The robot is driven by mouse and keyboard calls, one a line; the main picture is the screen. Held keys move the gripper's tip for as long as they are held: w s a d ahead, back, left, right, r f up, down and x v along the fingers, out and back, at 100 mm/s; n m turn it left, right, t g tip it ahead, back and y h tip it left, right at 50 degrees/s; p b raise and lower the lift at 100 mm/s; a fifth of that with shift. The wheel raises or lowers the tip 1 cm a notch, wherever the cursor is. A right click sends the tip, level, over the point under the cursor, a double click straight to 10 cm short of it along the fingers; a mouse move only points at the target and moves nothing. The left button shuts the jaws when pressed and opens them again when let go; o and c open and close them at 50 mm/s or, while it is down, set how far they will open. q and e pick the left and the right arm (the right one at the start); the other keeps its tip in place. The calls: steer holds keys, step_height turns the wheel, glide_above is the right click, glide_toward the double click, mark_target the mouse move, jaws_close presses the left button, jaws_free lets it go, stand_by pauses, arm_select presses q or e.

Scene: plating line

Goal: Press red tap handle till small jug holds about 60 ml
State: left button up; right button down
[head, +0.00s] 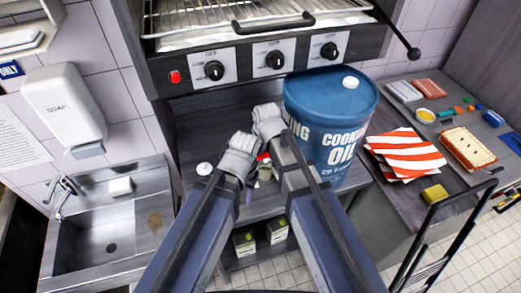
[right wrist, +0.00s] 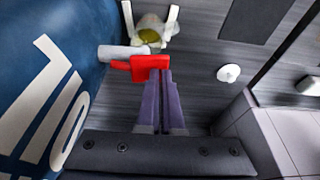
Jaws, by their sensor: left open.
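The red tap handle (right wrist: 150,67) sits beside a pale tap spout (right wrist: 122,52) low on the blue cooking-oil barrel (head: 330,120). It also shows as a small red spot in the head view (head: 263,158). My right gripper (right wrist: 160,75) has its purple fingers together, tips at the handle; they look in contact, with nothing seen between them. The small jug (right wrist: 152,36) stands past the handle, partly hidden by it, with yellow oil inside; its level against any mark is unreadable. My left gripper (head: 246,190) is open, low beside the tap, partly hidden by my arm.
A white round knob-like thing (right wrist: 228,73) lies on the dark counter. A sink (head: 100,225) is at left and a stove with knobs (head: 273,60) behind. Two small cartons (head: 245,242) stand below.

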steer(key=shift+r, duration=0.1)
stand_by(0.7)
steer(key=shift+r+p, duration=0.75)
steer(key=shift+p, duration=0.1)
steer(key=shift+r, duration=0.1)
steer(key=shift+r+p, duration=0.55)
steer(key=shift+p, duration=0.1)
steer(key=a+p+v, duration=0.1)
steer(key=p+v, duration=1.1)
steer(key=shift+w+d+r, duration=0.25)
steer(key=shift+d+r, duration=0.15)
steer(key=shift+f, duration=0.1)
